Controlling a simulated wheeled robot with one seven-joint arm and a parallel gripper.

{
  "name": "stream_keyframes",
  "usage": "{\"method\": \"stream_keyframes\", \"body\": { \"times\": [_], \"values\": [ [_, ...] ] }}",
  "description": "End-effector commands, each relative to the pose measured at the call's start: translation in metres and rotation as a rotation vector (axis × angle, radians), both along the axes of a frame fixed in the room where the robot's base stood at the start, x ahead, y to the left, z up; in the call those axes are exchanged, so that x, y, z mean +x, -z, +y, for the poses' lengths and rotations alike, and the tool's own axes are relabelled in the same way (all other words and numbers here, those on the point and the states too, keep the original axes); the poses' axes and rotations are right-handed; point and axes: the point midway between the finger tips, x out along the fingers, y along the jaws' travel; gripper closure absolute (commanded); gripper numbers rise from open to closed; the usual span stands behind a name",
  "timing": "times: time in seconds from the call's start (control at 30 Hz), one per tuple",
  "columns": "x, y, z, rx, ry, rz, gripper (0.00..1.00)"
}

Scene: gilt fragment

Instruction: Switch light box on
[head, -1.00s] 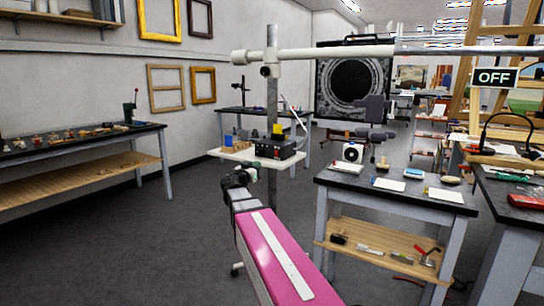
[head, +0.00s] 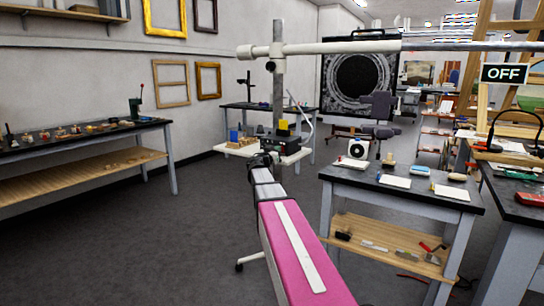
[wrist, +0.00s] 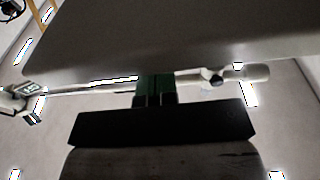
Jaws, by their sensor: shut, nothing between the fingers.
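A black sign reading OFF (head: 505,73) hangs at the right end of the white boom in the head view. A black box (head: 279,147) with a yellow block on it sits on a white tray on the stand's pole. I cannot tell for certain which of these is the light box, and no switch is clear. My gripper (wrist: 155,90) shows in the wrist view with green fingertips together and nothing visible between them. A large grey flat surface, seemingly the tray's underside, fills the top there. In the head view my arm's end is close to the tray's front edge.
A black-topped table (head: 410,186) with cards and small items stands to the right of my arm. A workbench (head: 84,133) runs along the left wall. The boom (head: 400,47) spans the upper right. The floor on the left is clear.

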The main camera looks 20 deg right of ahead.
Motion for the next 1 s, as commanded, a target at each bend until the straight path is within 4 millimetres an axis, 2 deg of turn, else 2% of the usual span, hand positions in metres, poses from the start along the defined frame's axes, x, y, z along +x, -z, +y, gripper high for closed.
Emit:
{"method": "stream_keyframes", "body": {
  "times": [0.2,0.63,1.0],
  "values": [
    [0.008,-0.002,-0.011,0.000,0.001,0.000,1.00],
    [0.009,-0.003,-0.012,0.007,0.001,0.007,1.00],
    [0.016,-0.010,-0.021,0.143,0.005,0.108,1.00]
  ]
}}
